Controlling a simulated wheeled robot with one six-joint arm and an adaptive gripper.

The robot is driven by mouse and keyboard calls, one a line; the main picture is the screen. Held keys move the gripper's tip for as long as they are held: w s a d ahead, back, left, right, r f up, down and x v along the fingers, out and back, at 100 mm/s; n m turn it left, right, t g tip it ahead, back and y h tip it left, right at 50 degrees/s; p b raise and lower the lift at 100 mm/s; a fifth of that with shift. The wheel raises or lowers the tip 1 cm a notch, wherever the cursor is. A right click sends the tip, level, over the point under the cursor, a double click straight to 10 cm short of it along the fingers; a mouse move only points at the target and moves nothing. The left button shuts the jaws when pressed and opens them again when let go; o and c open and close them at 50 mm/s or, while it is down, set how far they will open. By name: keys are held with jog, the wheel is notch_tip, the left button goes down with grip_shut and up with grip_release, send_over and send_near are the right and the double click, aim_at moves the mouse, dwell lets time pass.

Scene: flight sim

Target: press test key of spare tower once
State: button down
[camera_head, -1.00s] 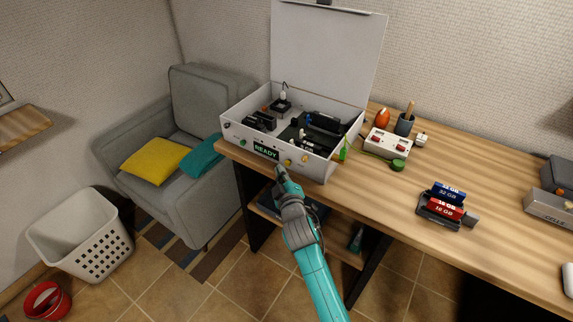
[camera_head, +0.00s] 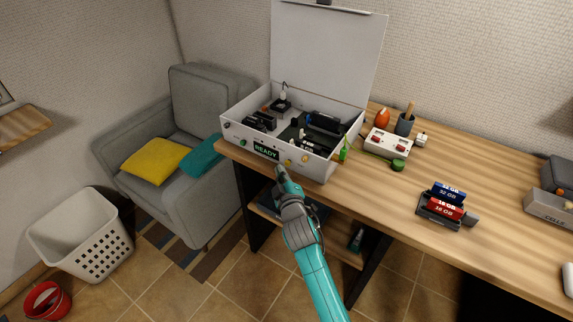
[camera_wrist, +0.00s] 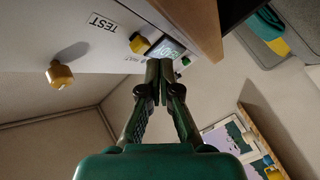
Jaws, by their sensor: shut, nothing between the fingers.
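The spare tower is an open white case (camera_head: 312,168) on the desk with its lid raised. Its front display (camera_head: 265,151) reads READY. Brass-yellow keys (camera_head: 289,163) sit right of the display. In the wrist view, a TEST label (camera_wrist: 103,22) is on the panel between a brass key (camera_wrist: 60,73) and a yellow key (camera_wrist: 140,43); I cannot tell surely which it names. My gripper (camera_head: 281,169) is shut and empty in front of the panel, below the display. In the wrist view its fingertips (camera_wrist: 160,64) partly cover the display and appear apart from both keys.
A white box with red switches (camera_head: 388,144), an orange object (camera_head: 382,118) and a cup (camera_head: 404,125) stand right of the case. A memory-module rack (camera_head: 440,208) stands farther right. The desk's front edge lies just below the panel; an armchair (camera_head: 185,110) is at left.

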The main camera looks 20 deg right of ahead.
jog(key=shift+d, duration=0.1)
jog(key=shift+w+d, duration=0.25)
jog(key=shift+w+d, duration=0.3)
jog(key=shift+d, duration=0.05)
dwell(1.0)
dwell(0.3)
jog(key=shift+s+a, duration=0.55)
jog(key=shift+a, duration=0.15)
jog(key=shift+s+a, duration=0.75)
jog(key=shift+a, duration=0.3)
jog(key=shift+s+a, duration=0.75)
jog(key=shift+a, duration=0.25)
